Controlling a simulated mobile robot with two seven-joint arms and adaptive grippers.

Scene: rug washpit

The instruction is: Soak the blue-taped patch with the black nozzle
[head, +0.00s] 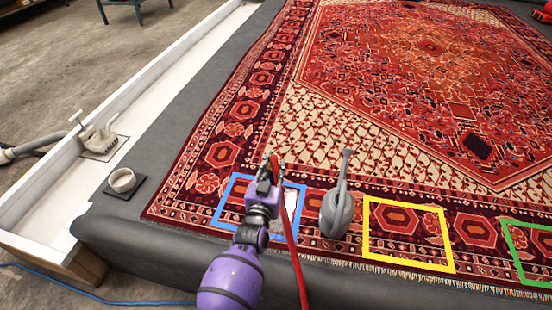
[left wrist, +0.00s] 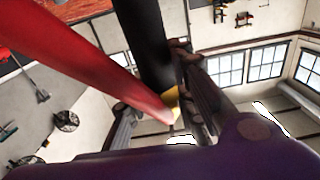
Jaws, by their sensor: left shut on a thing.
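The blue-taped patch (head: 232,177) is a square of blue tape on the rug's near border. My left gripper (head: 270,172) is over it and hides much of its inside. A pale white area (head: 291,200) shows inside the tape at the right. In the left wrist view, the gripper's fingers (left wrist: 165,108) are shut at a black tube, which looks like the black nozzle (left wrist: 152,45), with a yellow part at its end. A red hose (head: 289,250) runs down beside my purple arm; red also crosses the left wrist view (left wrist: 75,60). My right gripper is not in view.
A grey spouted vessel (head: 337,213) stands right of the blue square. Yellow (head: 408,263) and green (head: 526,281) taped squares lie farther right. A cup (head: 122,180) sits on a dark mat at left, near a pale tap fitting (head: 100,136) by the white pit wall (head: 150,85).

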